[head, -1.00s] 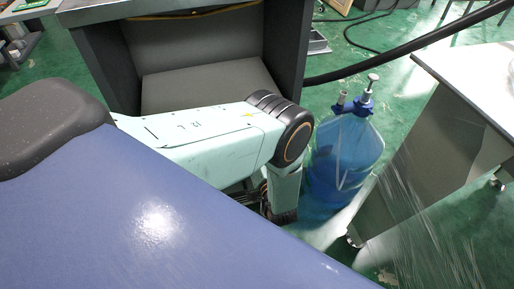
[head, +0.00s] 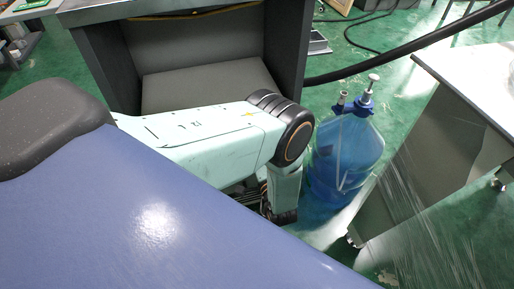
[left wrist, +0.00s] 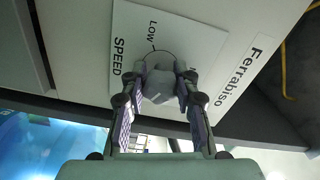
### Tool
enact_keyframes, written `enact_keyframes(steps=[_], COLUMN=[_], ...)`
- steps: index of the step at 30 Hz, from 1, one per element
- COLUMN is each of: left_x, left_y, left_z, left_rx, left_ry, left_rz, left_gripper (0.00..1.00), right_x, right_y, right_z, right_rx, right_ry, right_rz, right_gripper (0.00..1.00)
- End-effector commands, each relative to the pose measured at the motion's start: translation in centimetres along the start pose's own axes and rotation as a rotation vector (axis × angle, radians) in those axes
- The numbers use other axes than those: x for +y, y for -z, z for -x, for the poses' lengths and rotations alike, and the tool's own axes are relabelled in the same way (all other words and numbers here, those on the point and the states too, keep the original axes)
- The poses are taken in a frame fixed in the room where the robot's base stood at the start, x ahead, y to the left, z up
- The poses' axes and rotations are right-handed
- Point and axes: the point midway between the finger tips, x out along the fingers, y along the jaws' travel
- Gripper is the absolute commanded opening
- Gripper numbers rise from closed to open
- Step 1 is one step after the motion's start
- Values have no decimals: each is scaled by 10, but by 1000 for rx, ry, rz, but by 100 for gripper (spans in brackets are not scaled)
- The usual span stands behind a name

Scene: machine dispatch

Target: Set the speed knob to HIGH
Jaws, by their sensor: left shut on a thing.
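In the left wrist view, a grey speed knob (left wrist: 161,84) sits on a white label plate (left wrist: 209,41) marked SPEED and LOW. A thin printed arc and a short line show beside LOW. My left gripper (left wrist: 160,92) is shut on the knob, one finger on each side. Part of the plate's lettering is hidden behind the right finger, and I cannot read the knob's pointer. In the head view, neither the knob nor either gripper shows.
The panel also bears the word Ferrabiso (left wrist: 249,74). In the head view, a blue water bottle with a pump (head: 345,155) stands on the green floor. A grey open cabinet (head: 287,45) is behind my arm, and a metal cart (head: 440,150) stands at right. A black hose (head: 400,52) crosses between them.

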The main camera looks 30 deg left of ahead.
Motion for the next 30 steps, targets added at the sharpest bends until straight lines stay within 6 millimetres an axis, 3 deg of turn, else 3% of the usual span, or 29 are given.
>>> enact_keyframes(steps=[17,18,26,30], left_x=[2,2,1,0], left_y=[-2,-2,-1,-1], left_z=[2,2,1,1], left_rx=[-2,-2,-1,-1], left_ry=[-5,-5,-2,-1], left_rz=[-39,-39,-35,-34], left_gripper=[0,31,53,54], right_x=[0,0,0,0], right_y=[0,0,0,0], right_z=[0,0,0,0], right_rx=[0,0,0,0], right_ry=[0,0,0,0], right_rz=[0,0,0,0], right_gripper=[40,40,40,40])
